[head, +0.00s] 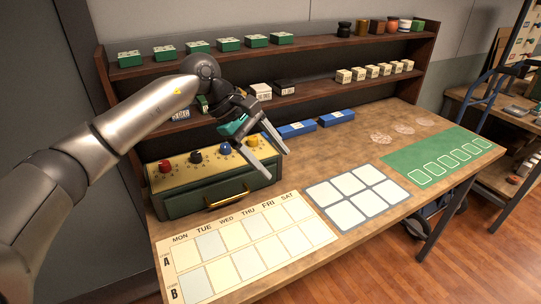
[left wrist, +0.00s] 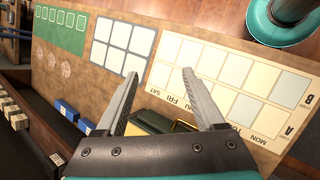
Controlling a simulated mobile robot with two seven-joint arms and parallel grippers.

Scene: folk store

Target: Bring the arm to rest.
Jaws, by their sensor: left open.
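My left gripper (head: 278,160) is open and empty, held in the air above the wooden table (head: 290,180). Its two fingers also show apart in the left wrist view (left wrist: 162,102), with nothing between them. In the head view it is in front of the shelf and over the right end of a green box (head: 190,202) with a yellow top and coloured knobs. My left arm (head: 140,125) reaches in from the left. My right gripper is not in view.
A weekday chart (head: 240,250), a six-square mat (head: 358,195) and a green card mat (head: 440,162) lie flat on the table. Blue boxes (head: 297,130) stand behind. The two-level shelf (head: 330,87) holds several small boxes and jars. The mats are bare.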

